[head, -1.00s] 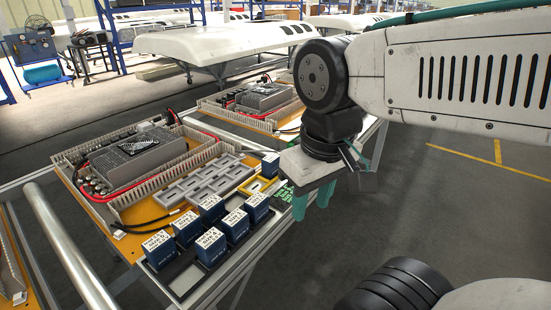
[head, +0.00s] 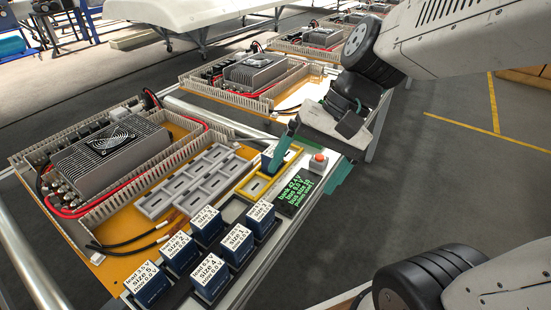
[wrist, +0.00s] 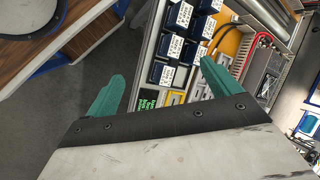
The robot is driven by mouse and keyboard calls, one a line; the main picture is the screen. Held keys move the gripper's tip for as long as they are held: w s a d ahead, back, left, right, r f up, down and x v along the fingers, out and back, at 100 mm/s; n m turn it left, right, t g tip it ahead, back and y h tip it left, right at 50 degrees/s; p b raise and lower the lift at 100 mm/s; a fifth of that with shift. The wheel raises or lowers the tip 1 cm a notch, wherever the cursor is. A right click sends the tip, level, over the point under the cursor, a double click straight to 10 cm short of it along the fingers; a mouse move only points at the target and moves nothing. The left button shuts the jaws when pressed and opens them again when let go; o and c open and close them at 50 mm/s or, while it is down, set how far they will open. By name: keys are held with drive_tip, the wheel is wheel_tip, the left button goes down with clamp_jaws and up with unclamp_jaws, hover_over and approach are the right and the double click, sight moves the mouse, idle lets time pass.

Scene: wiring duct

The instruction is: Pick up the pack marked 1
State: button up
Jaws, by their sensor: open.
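Several dark blue packs with white labels stand in a dark tray (head: 172,303) at the front of the bench. The pack that appears to be marked size 1 (head: 237,246) is in the middle of the group; its small label is hard to read for certain. My gripper (head: 303,178) is open and empty, above the bench's right end near the yellow frame and the green display, behind and right of the packs. One finger partly covers a blue object (head: 268,161) there. In the wrist view both fingers of my gripper (wrist: 161,71) are spread apart, with the packs beyond them.
A yellow frame (head: 252,186) and a grey slotted holder (head: 160,206) lie behind the packs. A green display (head: 291,196) and a red button (head: 318,161) are on the right end. A duct-walled unit with a fan (head: 111,143) stands at left. Open floor lies at right.

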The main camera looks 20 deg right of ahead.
drive_tip(key=w+a+f+m+y, duration=0.25)
drive_tip(key=w+m+y, duration=0.2)
drive_tip(key=w, duration=0.25)
drive_tip(key=m+t+h, duration=0.2)
drive_tip(key=m+t, duration=0.9)
drive_tip(key=m, duration=0.9)
approach(268, 152)
drive_tip(key=w+f, duration=0.2)
drive_tip(key=w, duration=0.1)
drive_tip(key=shift+w+a+f, duration=0.1)
drive_tip(key=shift+a+f, duration=0.2)
drive_tip(key=shift+a, duration=0.1)
drive_tip(key=x, duration=0.2)
drive_tip(key=shift+w+a+f+h, duration=0.1)
drive_tip(key=shift+w+f+h, duration=0.1)
drive_tip(key=shift+h, duration=0.05)
drive_tip(key=x, duration=0.5)
drive_tip(key=shift+a+r, duration=0.15)
drive_tip(key=c, duration=1.3)
drive_tip(key=shift+r, duration=0.15)
